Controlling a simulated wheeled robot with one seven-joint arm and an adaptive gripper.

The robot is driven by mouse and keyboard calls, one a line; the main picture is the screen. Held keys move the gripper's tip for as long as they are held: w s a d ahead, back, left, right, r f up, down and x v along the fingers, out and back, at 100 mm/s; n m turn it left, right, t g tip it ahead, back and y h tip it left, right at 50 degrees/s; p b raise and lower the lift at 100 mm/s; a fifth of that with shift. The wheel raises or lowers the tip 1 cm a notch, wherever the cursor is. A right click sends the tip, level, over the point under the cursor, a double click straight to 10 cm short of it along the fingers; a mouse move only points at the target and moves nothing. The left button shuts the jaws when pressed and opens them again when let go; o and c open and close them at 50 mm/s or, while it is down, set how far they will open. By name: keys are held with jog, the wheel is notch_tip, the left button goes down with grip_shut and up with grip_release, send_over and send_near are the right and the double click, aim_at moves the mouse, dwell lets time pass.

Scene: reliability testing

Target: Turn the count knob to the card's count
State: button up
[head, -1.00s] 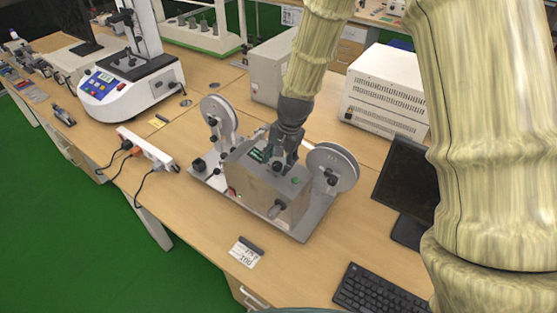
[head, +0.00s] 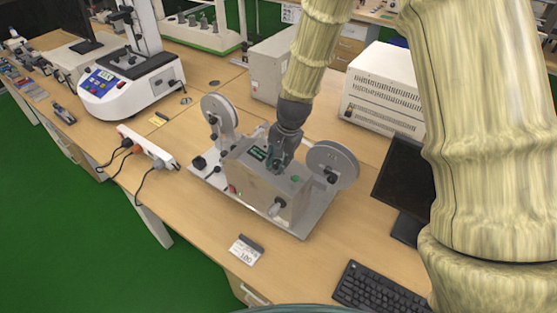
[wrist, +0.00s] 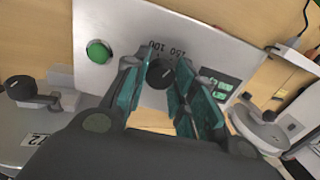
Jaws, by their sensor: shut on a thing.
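The black count knob (wrist: 160,73) sits on the grey top panel of the tester (head: 264,185), with the printed marks 150 and 100 beside it in the wrist view. My gripper (wrist: 158,80) is shut on the knob, one teal finger on each side. A short light line shows on the knob, but I cannot tell which mark it points to. In the head view my gripper (head: 278,160) reaches down onto the panel and hides the knob. A white count card (head: 245,251) lies on the table in front of the tester; its writing is too small to read surely.
A green button (wrist: 98,51) and a lit green display (wrist: 216,84) flank the knob. Two reels (head: 331,165) stand at the tester's ends. A power strip (head: 148,147), a monitor (head: 403,187) and a keyboard (head: 378,290) are nearby.

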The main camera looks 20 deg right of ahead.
jog(key=n, duration=0.4)
jog(key=shift+n, duration=0.4)
jog(key=shift+n+b, duration=0.35)
jog(key=shift+n, duration=2.15)
jog(key=o, duration=1)
jog(key=shift+o, duration=0.2)
jog(key=v, duration=1.2)
